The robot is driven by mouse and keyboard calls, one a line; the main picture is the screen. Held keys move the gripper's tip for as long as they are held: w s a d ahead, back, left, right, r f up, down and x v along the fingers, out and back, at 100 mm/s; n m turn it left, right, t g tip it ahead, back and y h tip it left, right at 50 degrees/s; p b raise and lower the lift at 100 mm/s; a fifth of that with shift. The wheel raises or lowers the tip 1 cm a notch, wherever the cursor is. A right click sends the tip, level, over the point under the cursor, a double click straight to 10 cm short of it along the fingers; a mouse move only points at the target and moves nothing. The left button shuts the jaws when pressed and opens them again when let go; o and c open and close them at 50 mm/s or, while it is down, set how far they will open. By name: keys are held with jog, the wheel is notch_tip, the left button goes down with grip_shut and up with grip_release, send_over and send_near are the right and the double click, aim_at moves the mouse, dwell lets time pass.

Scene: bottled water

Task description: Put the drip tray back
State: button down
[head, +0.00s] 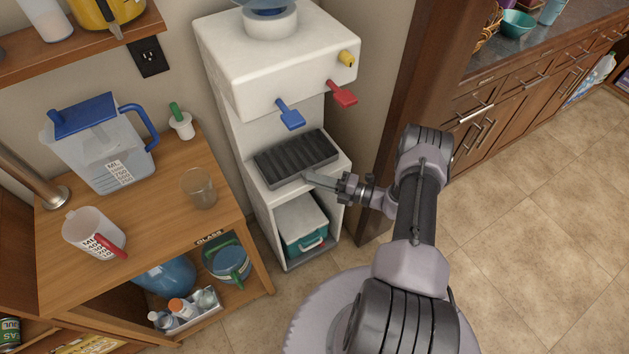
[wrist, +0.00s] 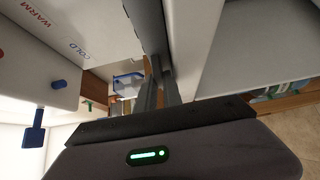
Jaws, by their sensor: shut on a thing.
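The drip tray (head: 297,157) is black with ribbed slats. It lies on the shelf of the white water dispenser (head: 273,68), below the blue tap (head: 290,114) and the red tap (head: 342,94). I cannot tell whether it is fully seated. My gripper (head: 310,178) reaches in from the right and is shut on the tray's front edge. In the wrist view its fingers (wrist: 160,82) pinch the dark tray (wrist: 147,22), which shows only in part. The blue tap (wrist: 34,128) also shows there at the left.
A wooden stand (head: 150,215) to the left holds a water pitcher (head: 100,145), a glass (head: 199,188) and a measuring jug (head: 93,233). A teal box (head: 302,232) sits in the dispenser's lower bay. A wooden post (head: 414,90) stands close at right. The floor (head: 535,235) at right is clear.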

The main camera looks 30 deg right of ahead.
jog(key=shift+f, duration=0.15)
jog(key=c, duration=1.8)
grip_release()
jog(key=shift+o, duration=0.2)
jog(key=p+v, duration=0.1)
jog(key=v, duration=1.1)
jog(key=shift+r, duration=0.25)
